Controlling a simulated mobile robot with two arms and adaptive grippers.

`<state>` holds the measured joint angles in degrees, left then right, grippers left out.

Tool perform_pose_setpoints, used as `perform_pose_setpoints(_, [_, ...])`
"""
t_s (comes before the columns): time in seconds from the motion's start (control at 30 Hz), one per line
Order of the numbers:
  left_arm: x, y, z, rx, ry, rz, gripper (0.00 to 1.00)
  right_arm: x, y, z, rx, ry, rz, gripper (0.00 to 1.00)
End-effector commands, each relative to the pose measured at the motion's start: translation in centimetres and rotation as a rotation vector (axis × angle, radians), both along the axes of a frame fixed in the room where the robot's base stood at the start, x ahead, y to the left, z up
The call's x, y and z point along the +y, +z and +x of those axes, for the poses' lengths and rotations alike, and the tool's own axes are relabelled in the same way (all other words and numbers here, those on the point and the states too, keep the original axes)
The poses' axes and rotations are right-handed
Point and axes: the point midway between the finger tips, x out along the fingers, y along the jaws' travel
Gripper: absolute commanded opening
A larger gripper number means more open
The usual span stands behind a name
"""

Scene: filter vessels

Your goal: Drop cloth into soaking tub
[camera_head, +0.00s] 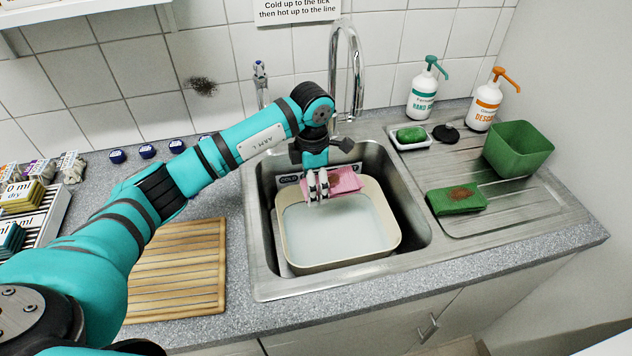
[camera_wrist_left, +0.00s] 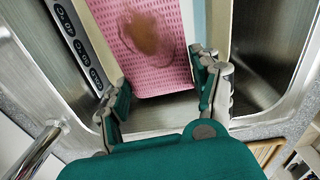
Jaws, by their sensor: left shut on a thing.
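A pink cloth (camera_head: 347,180) with a brown stain is held by my left gripper (camera_head: 318,190) over the back part of the cream soaking tub (camera_head: 338,264). The tub stands in the sink and holds pale, clear-looking liquid. In the left wrist view the cloth (camera_wrist_left: 155,72) spreads out between and beyond the two fingers of the left gripper (camera_wrist_left: 160,90), its stain facing the camera. I cannot tell whether the cloth's lower edge touches the liquid. My right gripper is not in view.
The steel sink (camera_head: 265,262) has a tall tap (camera_head: 350,70) behind the arm. On the right drainer are a green stained cloth (camera_head: 440,205), a green bin (camera_head: 518,150) and a soap dish (camera_head: 410,137). Two pump bottles stand behind. A wooden board (camera_head: 180,270) lies left.

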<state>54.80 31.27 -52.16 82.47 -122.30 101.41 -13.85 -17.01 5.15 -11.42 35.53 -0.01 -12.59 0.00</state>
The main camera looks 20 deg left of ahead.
Motion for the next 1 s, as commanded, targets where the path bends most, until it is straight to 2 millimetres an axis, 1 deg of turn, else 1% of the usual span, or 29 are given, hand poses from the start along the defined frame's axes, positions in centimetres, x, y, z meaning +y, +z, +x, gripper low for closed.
perform_pose_setpoints(0.17, [0.0, -1.2, 0.0, 0.002, 0.0, 0.0, 0.5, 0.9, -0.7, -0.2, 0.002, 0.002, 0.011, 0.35])
perform_pose_setpoints(0.33, [0.0, -3.1, 0.0, 0.002, 0.0, 0.0, 0.5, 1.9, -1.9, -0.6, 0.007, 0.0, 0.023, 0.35])
perform_pose_setpoints(0.53, [0.0, -5.4, -0.1, 0.002, 0.0, -0.001, 0.5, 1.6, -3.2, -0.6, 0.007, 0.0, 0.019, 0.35])
perform_pose_setpoints(0.67, [0.0, -6.0, 0.0, 0.001, 0.0, -0.001, 0.5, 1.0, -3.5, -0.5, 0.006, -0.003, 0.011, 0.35])
perform_pose_setpoints(0.9, [0.0, -6.0, 0.0, 0.001, -0.001, -0.001, 0.5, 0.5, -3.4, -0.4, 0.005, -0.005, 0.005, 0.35])
perform_pose_setpoints(0.93, [0.0, -6.0, 0.0, 0.001, -0.001, -0.001, 0.66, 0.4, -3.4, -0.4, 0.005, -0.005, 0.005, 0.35])
perform_pose_setpoints(1.0, [0.0, -6.0, 0.0, 0.001, -0.001, -0.001, 0.75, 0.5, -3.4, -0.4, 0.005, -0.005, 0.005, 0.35])
